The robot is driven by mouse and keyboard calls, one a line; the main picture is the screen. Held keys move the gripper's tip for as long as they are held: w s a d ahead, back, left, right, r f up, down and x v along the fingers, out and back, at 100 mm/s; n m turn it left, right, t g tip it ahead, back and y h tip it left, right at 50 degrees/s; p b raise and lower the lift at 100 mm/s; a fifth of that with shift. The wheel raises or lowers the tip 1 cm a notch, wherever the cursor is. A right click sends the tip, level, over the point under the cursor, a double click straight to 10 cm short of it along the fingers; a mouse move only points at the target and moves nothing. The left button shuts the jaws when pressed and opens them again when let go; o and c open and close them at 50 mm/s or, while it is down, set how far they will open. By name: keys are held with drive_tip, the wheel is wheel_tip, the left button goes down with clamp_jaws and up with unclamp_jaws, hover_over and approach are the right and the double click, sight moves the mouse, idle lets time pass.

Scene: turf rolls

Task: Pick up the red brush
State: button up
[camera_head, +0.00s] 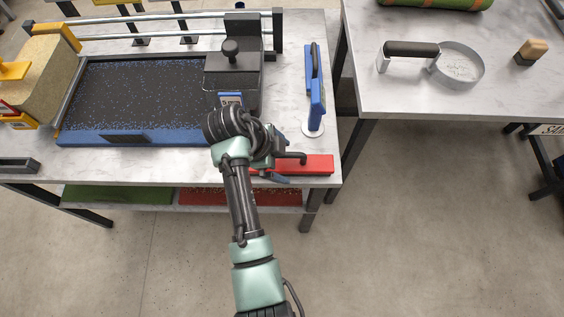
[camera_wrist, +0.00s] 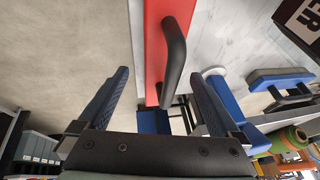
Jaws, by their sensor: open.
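The red brush (camera_head: 308,164) lies at the front right edge of the near table, its left part hidden by my arm and gripper. In the wrist view its red body (camera_wrist: 154,40) runs down from the top edge, with a black curved handle (camera_wrist: 174,62) on it. My gripper (camera_wrist: 160,76) is open and empty, its two blue-padded fingers apart on either side of the handle's lower end in the picture. I cannot tell how far the handle reaches between them. In the head view my gripper (camera_head: 279,160) is at the brush's left part.
A blue-framed tray (camera_head: 180,137) with dark, speckled filling stands left of my gripper. A blue upright tool (camera_head: 316,100) stands behind the brush. Across a gap, a second table (camera_head: 420,104) holds a metal ring with a dark handle (camera_head: 411,49) and a small wooden-topped block (camera_head: 531,52).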

sight(294, 164)
drive_tip(key=shift+x, duration=1.45)
drive_tip(key=shift+r, duration=0.1)
drive_tip(key=c, duration=1.5)
